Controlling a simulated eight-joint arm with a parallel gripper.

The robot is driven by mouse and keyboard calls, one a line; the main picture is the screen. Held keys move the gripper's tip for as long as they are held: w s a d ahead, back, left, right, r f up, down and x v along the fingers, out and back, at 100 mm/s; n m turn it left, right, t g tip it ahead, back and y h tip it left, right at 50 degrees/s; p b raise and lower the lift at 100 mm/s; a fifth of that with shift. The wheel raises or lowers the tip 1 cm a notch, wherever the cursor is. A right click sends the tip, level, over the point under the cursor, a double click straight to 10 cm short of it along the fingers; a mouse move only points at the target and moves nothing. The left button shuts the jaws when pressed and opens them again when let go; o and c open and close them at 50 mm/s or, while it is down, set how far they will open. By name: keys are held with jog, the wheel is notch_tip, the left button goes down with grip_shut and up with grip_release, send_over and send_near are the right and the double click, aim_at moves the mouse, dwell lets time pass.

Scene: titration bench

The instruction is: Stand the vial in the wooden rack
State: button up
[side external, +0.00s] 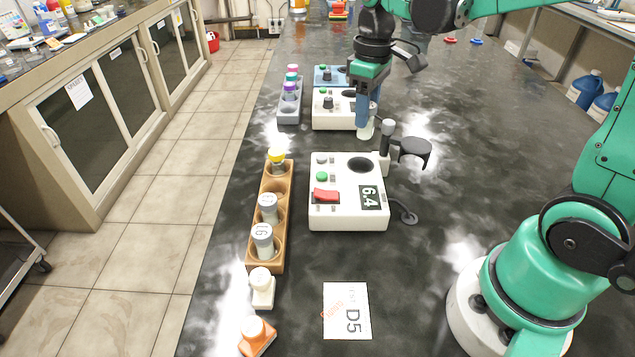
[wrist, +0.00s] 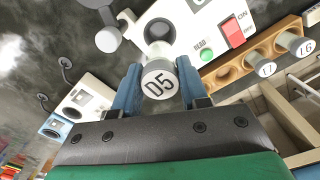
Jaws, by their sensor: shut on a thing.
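My gripper (side external: 367,112) is shut on a vial (side external: 366,130) and holds it upright above the bench, behind the white meter. In the wrist view the vial's round cap (wrist: 158,80), marked D5, sits between the two blue fingers. The wooden rack (side external: 288,193) stands to the front left of my gripper in the side view. It holds a yellow-capped vial (side external: 277,160) at its far end and two grey-capped vials (side external: 264,240) nearer. At least one hole between the yellow and grey caps looks empty. The rack also shows at the upper right of the wrist view (wrist: 243,66).
A white meter (side external: 343,218) reading 6.4 stands right of the rack, with a dark ring arm (side external: 410,152) beside it. A second white device (side external: 330,122) and a grey rack (side external: 289,113) are behind. White and orange stoppers (side external: 257,338) and a D5 card (side external: 346,311) lie in front.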

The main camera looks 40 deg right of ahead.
notch_tip(320, 180, up, 2)
jog(key=shift+r, duration=0.1)
jog(key=w+a+n, duration=0.5)
jog(key=w+a, duration=0.2)
jog(key=a, duration=0.7)
jog(key=shift+w+f, duration=0.2)
jog(key=shift+f, duration=4.55)
jog(key=shift+f, duration=1.4)
jog(key=o, duration=1.4)
jog(key=shift+o, duration=0.2)
